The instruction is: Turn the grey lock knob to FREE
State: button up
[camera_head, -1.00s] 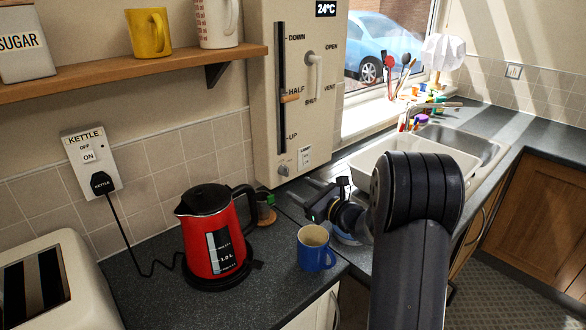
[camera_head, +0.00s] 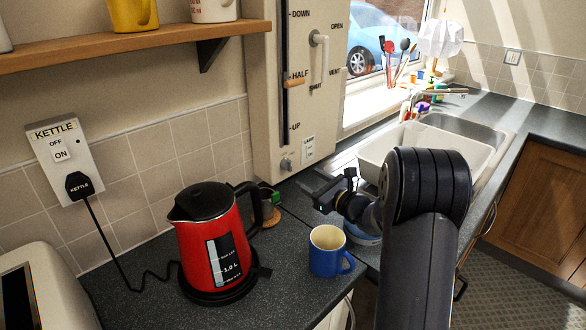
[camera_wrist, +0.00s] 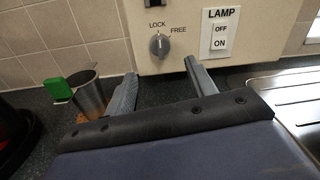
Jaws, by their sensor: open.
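The grey lock knob (camera_wrist: 160,46) is on the lower front of the cream wall panel (camera_wrist: 260,50), between the printed words LOCK and FREE. Its pointer looks roughly upright, and I cannot tell exactly which word it favours. In the head view the knob (camera_head: 286,163) is small, at the panel's lower left corner. My gripper (camera_wrist: 160,66) is open and empty. Its two fingers point toward the panel, below and in front of the knob, one to each side of it and apart from it. In the head view my gripper (camera_head: 328,195) is right of and below the knob.
A LAMP switch (camera_wrist: 220,35) is right of the knob. A metal cup (camera_wrist: 90,92) and a green item (camera_wrist: 57,88) stand near my left finger. The red kettle (camera_head: 212,245) and blue mug (camera_head: 328,252) stand on the counter. A lever (camera_head: 318,50) projects from the panel above.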

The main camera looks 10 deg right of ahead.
aim_at(291, 167)
jog(key=p+x, duration=0.1)
jog(key=x, duration=0.7)
jog(key=shift+w+a+p, duration=0.15)
jog(key=shift+w+p, duration=0.2)
jog(key=shift+c, duration=0.3)
jog(key=c, duration=0.9)
